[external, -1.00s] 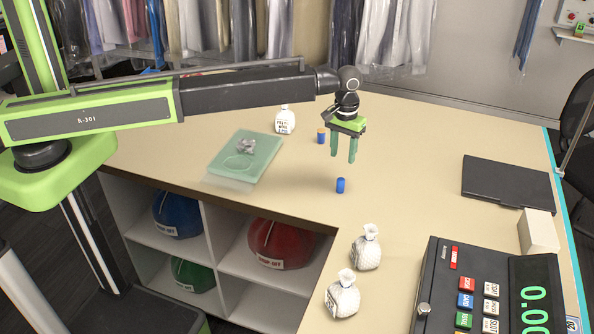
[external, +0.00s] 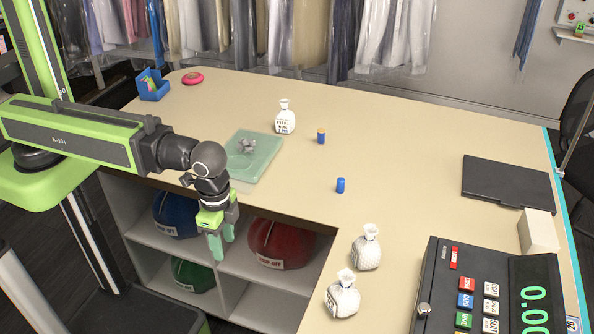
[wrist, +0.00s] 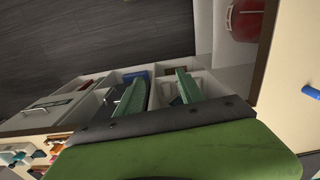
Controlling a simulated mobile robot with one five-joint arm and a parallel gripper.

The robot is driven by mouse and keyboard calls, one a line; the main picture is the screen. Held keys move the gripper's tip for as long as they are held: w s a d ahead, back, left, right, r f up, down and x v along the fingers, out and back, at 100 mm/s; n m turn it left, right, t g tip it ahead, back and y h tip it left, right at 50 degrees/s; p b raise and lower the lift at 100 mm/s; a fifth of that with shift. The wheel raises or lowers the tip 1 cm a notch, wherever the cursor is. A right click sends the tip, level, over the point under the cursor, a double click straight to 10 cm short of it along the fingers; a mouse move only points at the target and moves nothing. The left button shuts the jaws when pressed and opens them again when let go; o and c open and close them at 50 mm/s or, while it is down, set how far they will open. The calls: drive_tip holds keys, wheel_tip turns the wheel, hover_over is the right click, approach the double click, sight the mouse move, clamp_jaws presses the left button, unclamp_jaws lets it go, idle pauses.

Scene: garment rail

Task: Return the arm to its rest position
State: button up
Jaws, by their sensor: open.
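My gripper (external: 221,246) hangs at the end of my drawn-in arm, fingers pointing down. In the external view it appears in front of the shelf compartments under the counter, left of the red bag. It is empty and its two green fingers stand apart. The wrist view also shows the open fingers of my gripper (wrist: 165,92) with nothing between them.
The counter (external: 420,150) carries a green tray (external: 262,165), two small blue cylinders (external: 340,186) (external: 321,138), white bags (external: 366,250) and a cash register (external: 450,285). Red (external: 282,245), blue (external: 177,214) and green (external: 193,275) bags sit in the shelves below.

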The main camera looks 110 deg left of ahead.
drive_tip(key=shift+s+d+m, duration=0.3)
drive_tip(key=shift+s+d, duration=0.2)
drive_tip(key=shift+d, duration=0.05)
wheel_tip(320, 180, down, 10)
drive_tip(key=b, duration=0.9)
drive_tip(key=shift+b, duration=0.4)
